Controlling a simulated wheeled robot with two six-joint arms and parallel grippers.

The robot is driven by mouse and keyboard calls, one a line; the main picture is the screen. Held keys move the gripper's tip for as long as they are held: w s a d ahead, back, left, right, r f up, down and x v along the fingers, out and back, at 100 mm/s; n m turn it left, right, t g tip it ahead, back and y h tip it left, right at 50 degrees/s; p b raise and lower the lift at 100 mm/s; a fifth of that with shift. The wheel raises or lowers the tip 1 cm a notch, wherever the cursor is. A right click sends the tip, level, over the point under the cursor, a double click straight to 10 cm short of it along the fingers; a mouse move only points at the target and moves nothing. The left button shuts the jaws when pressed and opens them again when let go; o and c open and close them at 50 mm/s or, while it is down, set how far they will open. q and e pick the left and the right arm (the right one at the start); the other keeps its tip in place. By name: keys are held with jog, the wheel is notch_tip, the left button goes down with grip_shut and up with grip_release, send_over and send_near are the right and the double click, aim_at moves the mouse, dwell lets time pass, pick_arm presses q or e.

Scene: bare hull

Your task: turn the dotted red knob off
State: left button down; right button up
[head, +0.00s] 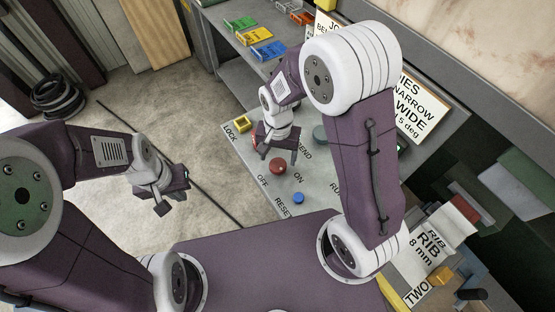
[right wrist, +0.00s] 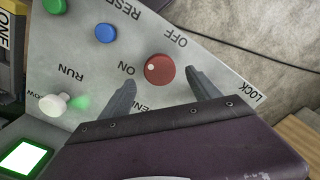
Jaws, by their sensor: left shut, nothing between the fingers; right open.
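The dotted red knob (head: 278,166) sits on the grey panel (head: 240,160) near the printed words ON and OFF. In the right wrist view the red knob (right wrist: 159,69) shows a white dot on its left side, towards ON. My right gripper (head: 280,152) is open close to the knob; in its wrist view the fingertips (right wrist: 160,79) appear on either side of the knob's near edge. I cannot tell whether they touch it. My left gripper (head: 172,197) is shut and empty, off to the left over the floor.
A blue button (right wrist: 106,33) stands by RESET, with a green button (right wrist: 54,5) beyond it. A white knob (right wrist: 54,104) and a lit green screen (right wrist: 24,157) are at the left. Another red part (head: 256,138) is partly hidden behind my right gripper. Coloured trays (head: 254,36) lie further back.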

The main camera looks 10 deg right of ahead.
aim_at(278, 164)
notch_tip(278, 164, down, 3)
jog(key=shift+w+f, duration=0.1)
jog(key=shift+w, duration=0.05)
jog(key=shift+f, duration=0.3)
jog(key=shift+s+a+f, duration=0.1)
jog(key=shift+s+f, duration=0.05)
jog(key=shift+s, duration=0.25)
jog(key=shift+w, duration=0.15)
jog(key=shift+c, duration=1.2)
jog(key=shift+w, duration=0.1)
jog(key=c, duration=1.1)
